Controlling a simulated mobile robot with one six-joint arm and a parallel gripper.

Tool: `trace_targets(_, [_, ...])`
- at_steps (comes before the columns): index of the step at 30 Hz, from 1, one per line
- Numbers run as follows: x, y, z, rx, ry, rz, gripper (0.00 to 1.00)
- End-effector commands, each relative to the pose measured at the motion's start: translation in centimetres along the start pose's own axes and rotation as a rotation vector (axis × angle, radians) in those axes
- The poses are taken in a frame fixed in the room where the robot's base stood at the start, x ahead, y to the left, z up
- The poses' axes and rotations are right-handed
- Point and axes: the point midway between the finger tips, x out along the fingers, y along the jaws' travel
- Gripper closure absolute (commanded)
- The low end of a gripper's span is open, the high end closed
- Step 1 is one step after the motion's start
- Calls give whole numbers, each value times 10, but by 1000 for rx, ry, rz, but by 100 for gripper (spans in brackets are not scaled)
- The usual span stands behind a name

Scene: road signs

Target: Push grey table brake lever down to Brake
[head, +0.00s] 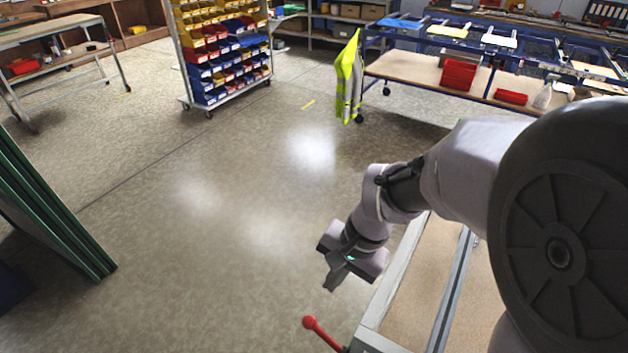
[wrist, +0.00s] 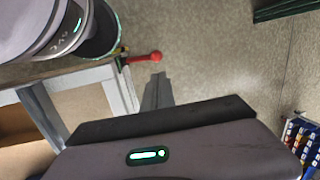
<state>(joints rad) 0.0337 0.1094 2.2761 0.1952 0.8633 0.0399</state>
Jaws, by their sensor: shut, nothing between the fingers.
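The grey table (head: 375,340) stands at the lower right of the head view, with a pale frame and a brown board inside it. Its brake lever (head: 311,323) is a red rod with a round red knob, sticking out from the table's near corner over the floor. The lever also shows in the wrist view (wrist: 155,57), just beyond my fingertips in the picture. My gripper (head: 331,288) is shut and empty, pointing down, above and a little right of the knob in the head view. I see no contact with the lever. Its fingers show in the wrist view (wrist: 158,80). No Brake marking is readable.
Open floor (head: 220,220) lies left of the lever. Green panels (head: 50,210) lean at the left edge. A rack of coloured bins (head: 222,50), a yellow vest (head: 348,80) and a blue-framed workbench (head: 430,75) stand farther back.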

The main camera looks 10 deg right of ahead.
Motion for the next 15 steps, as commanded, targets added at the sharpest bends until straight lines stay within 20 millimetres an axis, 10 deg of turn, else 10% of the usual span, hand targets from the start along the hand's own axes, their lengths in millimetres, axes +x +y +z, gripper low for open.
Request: trace_targets(15, [29,2,-7,39,-49,20,100])
